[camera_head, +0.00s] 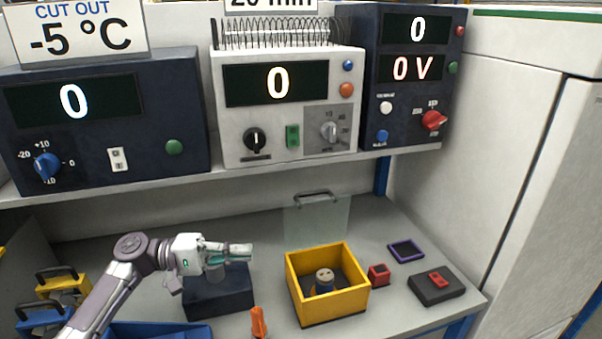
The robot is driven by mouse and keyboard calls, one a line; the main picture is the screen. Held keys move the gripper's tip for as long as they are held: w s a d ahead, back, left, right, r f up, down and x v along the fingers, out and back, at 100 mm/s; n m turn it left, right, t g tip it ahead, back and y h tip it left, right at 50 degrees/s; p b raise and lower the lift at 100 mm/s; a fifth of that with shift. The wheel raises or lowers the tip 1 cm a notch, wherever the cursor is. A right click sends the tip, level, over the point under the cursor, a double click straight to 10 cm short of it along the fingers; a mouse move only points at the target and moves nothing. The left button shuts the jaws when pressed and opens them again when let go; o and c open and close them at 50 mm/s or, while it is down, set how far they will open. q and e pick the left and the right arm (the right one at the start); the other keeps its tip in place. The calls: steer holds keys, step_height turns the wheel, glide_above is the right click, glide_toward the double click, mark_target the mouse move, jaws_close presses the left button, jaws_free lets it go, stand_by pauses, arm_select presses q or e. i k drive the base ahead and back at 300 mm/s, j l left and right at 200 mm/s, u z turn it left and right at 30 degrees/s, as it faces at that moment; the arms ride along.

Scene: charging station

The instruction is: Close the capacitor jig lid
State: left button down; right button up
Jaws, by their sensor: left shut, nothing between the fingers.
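The capacitor jig is a yellow open-topped box (334,308) on the grey bench, right of centre. Its clear lid (318,222) stands upright at the back edge, open, with a dark handle (316,197) on top. A grey cylinder (324,282), which looks like the capacitor, stands inside the box. My left gripper (246,250) is shut and empty, pointing right. In the picture it is left of the jig and the lid, apart from both. My right gripper is not in view.
A dark block (220,298) sits below my left gripper. An orange object (258,322) lies in front of the jig's left side. A small red box (378,275), a purple frame (406,251) and a dark pad (436,289) are to the right. An instrument shelf (300,165) overhangs the back.

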mark_target(296, 197)
steer(key=i, duration=0.85)
